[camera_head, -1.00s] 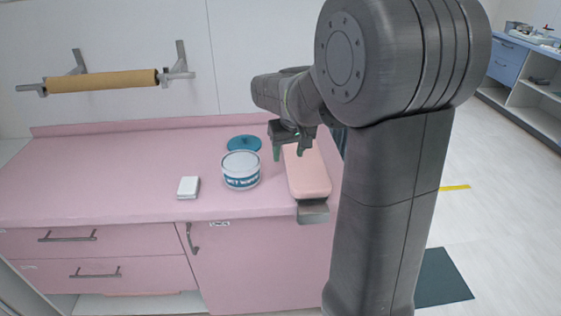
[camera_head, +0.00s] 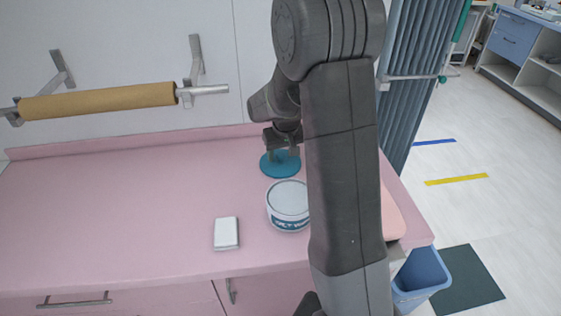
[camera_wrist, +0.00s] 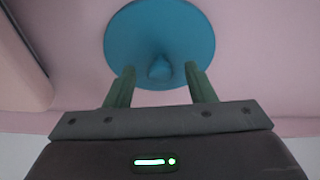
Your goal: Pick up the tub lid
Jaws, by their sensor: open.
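The tub lid (camera_head: 279,166) is a round teal disc lying flat on the pink counter, behind the white tub. In the wrist view the lid (camera_wrist: 125,35) shows a small raised knob at its middle. My gripper (camera_head: 283,152) is over the lid. Its two green fingers (camera_wrist: 160,80) are open, with the knob showing between and just beyond their tips. Nothing is held. I cannot tell the exact height of the fingertips above the lid.
The white tub (camera_head: 288,204) with teal lettering stands in front of the lid. A small white box (camera_head: 226,233) lies to its left. A pink padded rest (camera_head: 393,217) is partly hidden behind my arm. The pink counter (camera_head: 130,210) is clear at left.

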